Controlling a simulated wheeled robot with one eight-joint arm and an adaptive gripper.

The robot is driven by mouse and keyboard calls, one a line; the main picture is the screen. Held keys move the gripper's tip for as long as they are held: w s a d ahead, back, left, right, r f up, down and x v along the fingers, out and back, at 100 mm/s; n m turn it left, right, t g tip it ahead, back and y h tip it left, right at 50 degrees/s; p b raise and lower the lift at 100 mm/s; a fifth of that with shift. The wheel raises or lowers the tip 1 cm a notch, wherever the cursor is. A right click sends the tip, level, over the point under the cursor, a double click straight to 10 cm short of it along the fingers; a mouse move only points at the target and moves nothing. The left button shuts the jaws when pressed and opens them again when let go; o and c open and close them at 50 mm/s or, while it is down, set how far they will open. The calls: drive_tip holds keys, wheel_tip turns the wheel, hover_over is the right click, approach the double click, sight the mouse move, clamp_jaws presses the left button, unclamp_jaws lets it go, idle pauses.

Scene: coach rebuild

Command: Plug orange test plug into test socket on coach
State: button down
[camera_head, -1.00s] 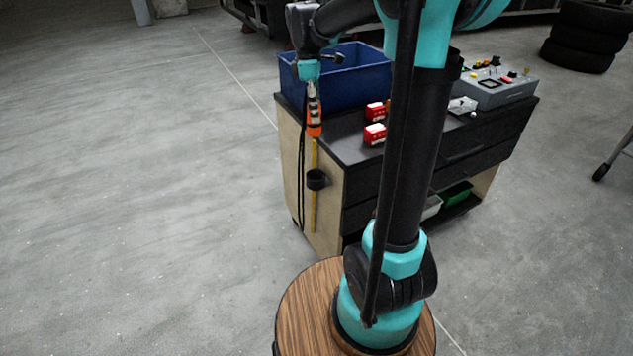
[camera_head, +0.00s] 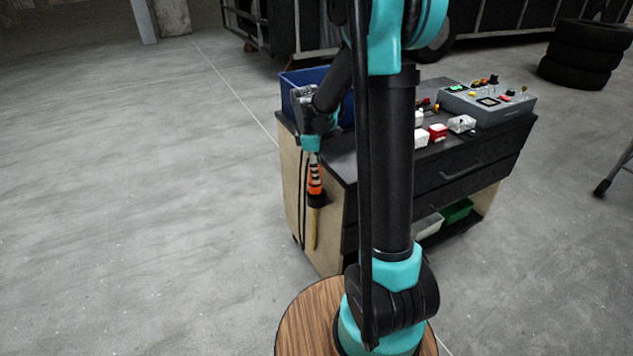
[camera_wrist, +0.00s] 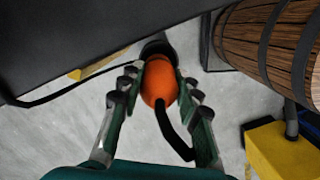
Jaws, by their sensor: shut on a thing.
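The orange test plug (camera_head: 315,180) hangs point-down at the left end of the workshop cabinet, just above a black ring-like holder (camera_head: 317,201). My gripper (camera_head: 315,162) is shut on its upper part. In the wrist view the plug (camera_wrist: 159,82) sits between the fingers of my gripper (camera_wrist: 158,90), with a black cable curving from it. The black holder (camera_wrist: 157,48) shows right beyond it. I cannot tell whether the plug's lower end is inside the holder. The coach's dark underside (camera_head: 330,25) shows at the back. I cannot make out the test socket.
The cabinet (camera_head: 300,200) carries a blue bin (camera_head: 292,76), small red and white boxes (camera_head: 437,131) and a grey control box (camera_head: 490,108). Stacked tyres (camera_head: 585,55) stand at the back right. The floor to the left is clear.

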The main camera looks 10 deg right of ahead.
drive_tip(key=shift+s+f, duration=0.15)
drive_tip(key=shift+f, duration=1.8)
drive_tip(key=c, duration=1.2)
unclamp_jaws()
drive_tip(key=shift+f, duration=0.1)
drive_tip(key=shift+o, duration=0.7)
drive_tip(key=shift+w+a, duration=0.25)
drive_tip(key=shift+s+d, duration=0.1)
drive_tip(key=shift+f, duration=0.15)
drive_tip(key=r, duration=1.1)
drive_tip(key=a+r, duration=0.1)
drive_tip(key=r, duration=0.5)
drive_tip(key=shift+d+r, duration=0.1)
drive_tip(key=s+d+f+m+t, duration=0.2)
drive_tip(key=s+f+m, duration=0.5)
drive_tip(key=s, duration=0.4)
drive_tip(key=s+d+f+m+t+y, duration=0.1)
drive_tip(key=s+d+f+m+t, duration=0.1)
drive_tip(key=s+f+m, duration=0.5)
drive_tip(key=s+d, duration=0.1)
drive_tip(key=s, duration=0.3)
drive_tip(key=shift+f+m+t, duration=0.3)
drive_tip(key=shift+m, duration=0.1)
